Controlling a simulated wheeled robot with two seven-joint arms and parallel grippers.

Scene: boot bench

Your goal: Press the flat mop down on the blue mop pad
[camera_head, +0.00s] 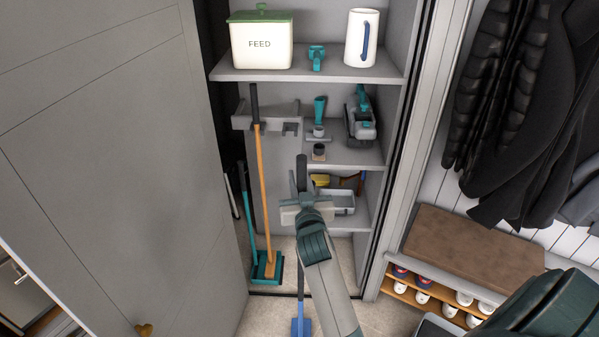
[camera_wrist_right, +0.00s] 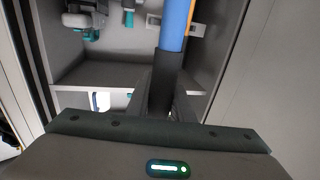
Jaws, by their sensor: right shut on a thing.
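The flat mop stands roughly upright in front of the open cupboard, with a dark grip (camera_head: 302,170) on top and a blue pole (camera_head: 301,284) below. My right gripper (camera_head: 303,198) is shut on the dark grip. In the right wrist view the blue pole (camera_wrist_right: 176,24) runs out of the dark grip (camera_wrist_right: 162,80) between the fingers (camera_wrist_right: 168,108). A blue flat piece (camera_head: 301,327) shows at the foot of the pole, at the bottom edge of the head view. I cannot tell mop head from mop pad there, nor whether they touch. My left gripper is not in view.
A broom with an orange handle (camera_head: 264,190) and a teal-handled tool (camera_head: 247,210) stand inside the cupboard to the left. Shelves (camera_head: 340,158) hold brushes and a grey tray (camera_head: 337,202). The cupboard door (camera_head: 110,180) is left; a bench (camera_head: 470,243) is right.

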